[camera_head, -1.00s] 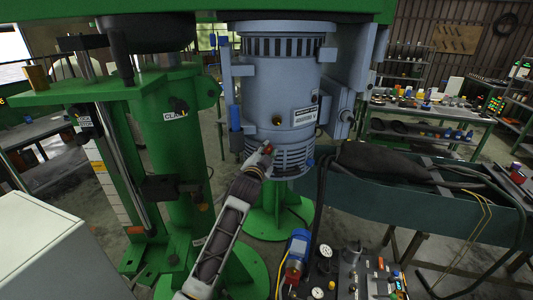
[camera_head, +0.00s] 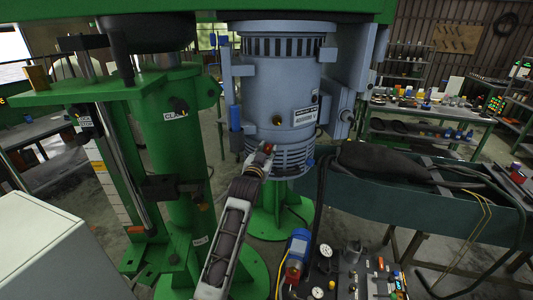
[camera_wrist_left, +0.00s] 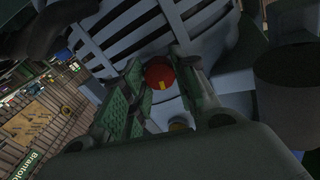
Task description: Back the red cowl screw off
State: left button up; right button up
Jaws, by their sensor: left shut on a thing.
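The red cowl screw (camera_wrist_left: 159,75) has a round red head with a yellow mark and sits at the slotted lower cowl of the grey motor (camera_head: 278,85). My left gripper (camera_wrist_left: 160,85) has its two green-padded fingers on either side of the red head, shut on it. In the head view the left gripper (camera_head: 264,152) reaches up to the motor's lower left edge, and a bit of red shows at its tip. The screw's shaft is hidden. My right gripper is not in view.
A green column (camera_head: 178,150) stands left of the motor. A blue-green bench (camera_head: 420,200) with dark cloth lies to the right. A panel of gauges (camera_head: 345,270) is at the front, with a blue motor (camera_head: 299,243) beside it. A white box (camera_head: 55,250) fills the lower left.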

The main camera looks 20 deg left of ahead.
pick_arm(q)
jog(key=shift+r, duration=0.25)
jog(key=o, duration=0.8)
jog(key=shift+o, duration=1)
jog(key=shift+f, duration=0.15)
jog(key=s, duration=1.2)
jog(key=shift+d, duration=0.1)
